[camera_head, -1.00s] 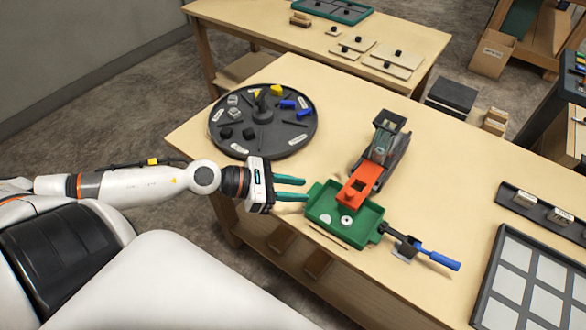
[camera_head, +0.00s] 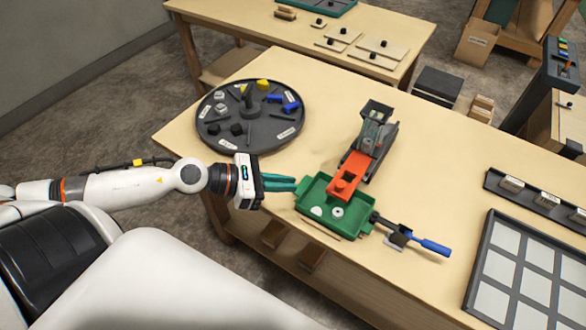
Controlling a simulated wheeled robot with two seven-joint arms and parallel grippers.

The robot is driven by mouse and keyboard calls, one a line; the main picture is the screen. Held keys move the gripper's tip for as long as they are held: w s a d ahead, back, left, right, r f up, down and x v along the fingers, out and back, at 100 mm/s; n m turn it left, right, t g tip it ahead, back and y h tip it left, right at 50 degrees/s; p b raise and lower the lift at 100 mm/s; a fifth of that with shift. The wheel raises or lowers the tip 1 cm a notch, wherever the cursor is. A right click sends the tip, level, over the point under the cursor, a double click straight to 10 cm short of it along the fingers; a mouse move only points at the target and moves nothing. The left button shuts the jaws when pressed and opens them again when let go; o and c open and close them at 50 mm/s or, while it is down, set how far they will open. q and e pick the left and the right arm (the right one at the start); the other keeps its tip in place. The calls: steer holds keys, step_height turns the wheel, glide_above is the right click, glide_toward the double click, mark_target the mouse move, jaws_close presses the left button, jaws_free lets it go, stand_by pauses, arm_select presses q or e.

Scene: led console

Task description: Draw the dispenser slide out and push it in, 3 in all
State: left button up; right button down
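The dispenser (camera_head: 376,128) is a dark body with a clear hopper, standing on the table behind a green tray. Its orange-red slide (camera_head: 352,172) sticks out toward the tray and overhangs its back edge. The green tray (camera_head: 318,188) holds two small white round pieces (camera_head: 337,212), one with a dark hole. My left gripper (camera_head: 295,184) is just left of the tray, its teal fingers pointing right and lying close together, with nothing visible between them. It is apart from the slide. My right gripper is out of view.
A dark round turntable (camera_head: 222,133) with several small parts stands behind my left gripper. A blue-handled tool (camera_head: 430,246) lies right of the tray. A grid panel (camera_head: 510,290) and a rack of blocks (camera_head: 540,197) are at right. The table between dispenser and rack is clear.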

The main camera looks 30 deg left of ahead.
arm_select(q)
steer(key=s+d+f+n, duration=0.1)
steer(key=n, duration=0.1)
steer(key=s+d+n+t, duration=0.1)
steer(key=n, duration=0.1)
steer(key=s+d+f+n+t, duration=0.1)
steer(key=n, duration=0.2)
steer(key=shift+s+d+f+h, duration=0.1)
steer(key=shift+d+f+h, duration=0.2)
steer(key=shift+f, duration=0.05)
jaws_close()
steer(key=s+d+f+n+t+y+p, duration=0.15)
steer(key=s+d+n+t+y, duration=0.3)
steer(key=n, duration=1.15)
steer(key=shift+t, duration=0.45)
steer(key=p+x, duration=0.3)
steer(key=x, duration=0.7)
steer(key=shift+w, duration=0.2)
steer(key=shift+w+a+f+p, duration=0.2)
steer(key=shift+w+a+p, duration=0.45)
steer(key=shift+w, duration=0.35)
steer(key=shift+w+a, duration=0.2)
steer(key=shift+w, duration=0.1)
steer(key=shift+w+a+f, duration=0.15)
steer(key=shift+w, duration=0.1)
